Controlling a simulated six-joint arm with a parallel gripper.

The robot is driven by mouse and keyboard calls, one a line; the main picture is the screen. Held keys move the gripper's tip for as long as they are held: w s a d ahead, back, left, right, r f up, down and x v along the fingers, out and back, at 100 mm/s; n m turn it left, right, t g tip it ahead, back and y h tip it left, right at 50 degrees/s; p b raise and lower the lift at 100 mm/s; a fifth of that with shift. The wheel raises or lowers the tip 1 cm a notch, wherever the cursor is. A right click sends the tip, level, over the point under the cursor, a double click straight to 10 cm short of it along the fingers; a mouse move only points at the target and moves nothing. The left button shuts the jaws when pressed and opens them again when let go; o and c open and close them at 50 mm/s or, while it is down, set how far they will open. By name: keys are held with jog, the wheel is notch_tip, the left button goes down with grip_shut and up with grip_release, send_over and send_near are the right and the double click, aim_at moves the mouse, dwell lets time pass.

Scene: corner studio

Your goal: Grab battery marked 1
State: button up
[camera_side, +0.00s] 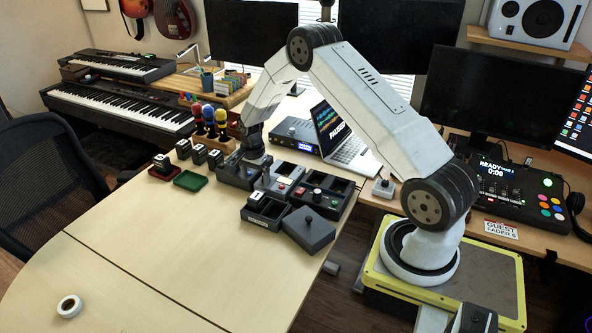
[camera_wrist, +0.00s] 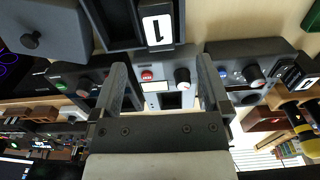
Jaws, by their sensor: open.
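The battery marked 1 is a dark block with a white label bearing a black 1. In the wrist view the battery (camera_wrist: 157,30) sits in an open dark box (camera_wrist: 110,25) at the top middle. In the side view the battery (camera_side: 256,198) shows at the left end of that open box (camera_side: 275,222). My gripper (camera_wrist: 162,72) is open, its two fingers spread over a grey panel with a red button and knob, with nothing between them. The battery lies beyond the fingertips, apart from them. In the side view my gripper is above the group of dark boxes, its fingertips hard to make out.
A dark lid with a knob (camera_side: 308,229) lies right of the open box. Several other labelled blocks (camera_side: 199,154) stand to the left, near a red tray (camera_side: 163,174) and a green tray (camera_side: 190,181). Screwdrivers stand in a wooden holder (camera_side: 222,152). The front of the table (camera_side: 190,255) is largely clear.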

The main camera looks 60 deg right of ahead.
aim_at(257, 195)
jog(key=shift+f, duration=1.2)
jog(key=shift+f, duration=0.1)
jog(key=shift+a+f, duration=0.15)
jog(key=shift+f, duration=1.1)
jog(key=shift+a+f, duration=0.1)
jog(key=shift+f, duration=1.15)
grip_shut()
